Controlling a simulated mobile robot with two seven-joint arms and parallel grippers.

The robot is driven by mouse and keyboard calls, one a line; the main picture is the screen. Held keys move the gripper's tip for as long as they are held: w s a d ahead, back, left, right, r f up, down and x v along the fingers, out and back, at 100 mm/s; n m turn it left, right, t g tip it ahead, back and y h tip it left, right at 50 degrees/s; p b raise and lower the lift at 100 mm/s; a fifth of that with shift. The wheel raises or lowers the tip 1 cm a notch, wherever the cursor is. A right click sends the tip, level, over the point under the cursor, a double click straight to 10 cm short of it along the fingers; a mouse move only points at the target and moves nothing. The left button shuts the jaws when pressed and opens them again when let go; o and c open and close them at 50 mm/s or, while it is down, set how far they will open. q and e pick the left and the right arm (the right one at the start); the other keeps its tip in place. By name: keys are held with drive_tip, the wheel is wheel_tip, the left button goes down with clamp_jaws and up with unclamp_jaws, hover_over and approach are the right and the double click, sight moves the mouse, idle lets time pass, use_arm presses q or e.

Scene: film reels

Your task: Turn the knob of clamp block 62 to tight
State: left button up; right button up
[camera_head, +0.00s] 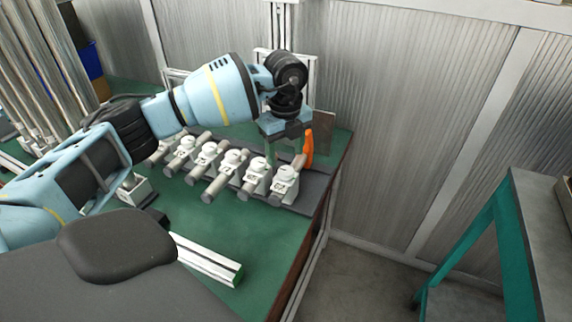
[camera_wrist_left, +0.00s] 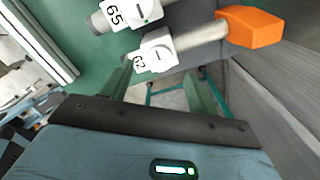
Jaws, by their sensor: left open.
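Clamp block 62 (camera_wrist_left: 142,61) is white, with its number on a label, and a pale knob (camera_wrist_left: 159,53) with a short dark mark on its face. A grey rod runs from it to an orange end piece (camera_wrist_left: 252,27). In the head view, the block at the right end of the row (camera_head: 284,182) appears to be this one, with the orange piece (camera_head: 308,148) behind it. My left gripper (camera_wrist_left: 160,82) is open, its green fingers apart and empty, close to block 62. In the head view it hangs over the row's right end (camera_head: 281,150). My right gripper is out of view.
Clamp block 65 (camera_wrist_left: 117,14) stands beside block 62. Several similar blocks continue leftward (camera_head: 229,162) on a dark strip of the green table (camera_head: 205,235). A white rail (camera_head: 205,257) lies in front. The table's right edge is close, and a teal-framed stand (camera_head: 510,235) is farther right.

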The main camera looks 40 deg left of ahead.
sight(286, 170)
use_arm(q)
drive_tip(key=shift+f, duration=2.4)
drive_tip(key=c, duration=1)
